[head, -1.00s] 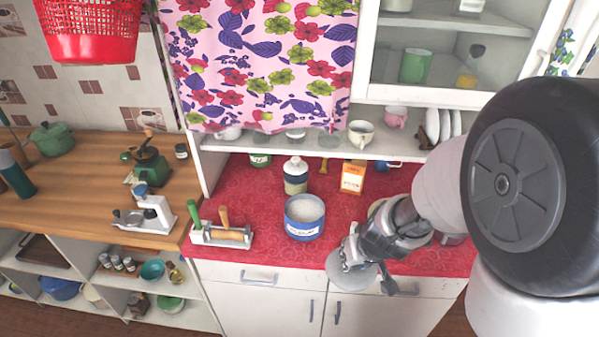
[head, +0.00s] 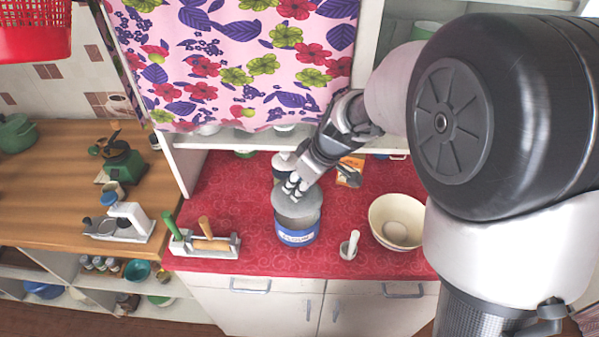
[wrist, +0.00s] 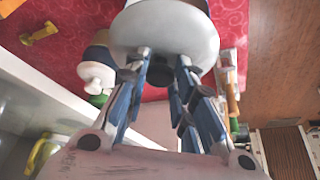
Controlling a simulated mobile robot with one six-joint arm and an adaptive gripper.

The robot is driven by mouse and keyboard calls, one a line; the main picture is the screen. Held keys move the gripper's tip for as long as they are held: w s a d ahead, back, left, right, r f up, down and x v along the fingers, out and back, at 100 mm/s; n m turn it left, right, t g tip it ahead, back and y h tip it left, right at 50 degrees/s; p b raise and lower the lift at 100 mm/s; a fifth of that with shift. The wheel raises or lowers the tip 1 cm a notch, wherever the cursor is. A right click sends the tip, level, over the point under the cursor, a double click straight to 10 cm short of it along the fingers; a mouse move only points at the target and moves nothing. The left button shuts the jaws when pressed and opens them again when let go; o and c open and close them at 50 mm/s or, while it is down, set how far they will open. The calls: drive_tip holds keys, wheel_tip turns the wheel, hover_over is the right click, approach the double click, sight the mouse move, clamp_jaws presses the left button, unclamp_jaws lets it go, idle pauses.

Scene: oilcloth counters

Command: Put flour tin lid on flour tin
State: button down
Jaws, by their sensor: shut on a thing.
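The blue flour tin (head: 297,237) stands upright on the red counter, its label facing the front. My gripper (head: 294,186) is shut on the grey round flour tin lid (head: 310,205) and holds it over the tin's mouth. The front of the opening shows below the lid, so the lid looks raised or set back; the exact gap is unclear. In the wrist view the lid (wrist: 195,38) spreads beyond my gripper (wrist: 172,72), whose fingers close around its middle. The lid hides most of the tin there.
A jar (head: 280,160) stands close behind the tin, partly hidden by my gripper. An orange box (head: 352,165) is behind to the right. A tool holder (head: 205,246) is left; a small pestle-like item (head: 349,245) and a cream bowl (head: 398,212) are right.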

drive_tip(key=shift+f+b, duration=0.95)
drive_tip(key=shift+f, duration=0.95)
drive_tip(key=shift+f+b, duration=0.6)
drive_tip(key=shift+b, duration=0.3)
drive_tip(key=shift+f+b, duration=0.25)
drive_tip(key=shift+b, duration=0.65)
drive_tip(key=c, duration=1.3)
unclamp_jaws()
drive_tip(key=shift+r+p, duration=1.7)
drive_tip(key=shift+r, duration=1.3)
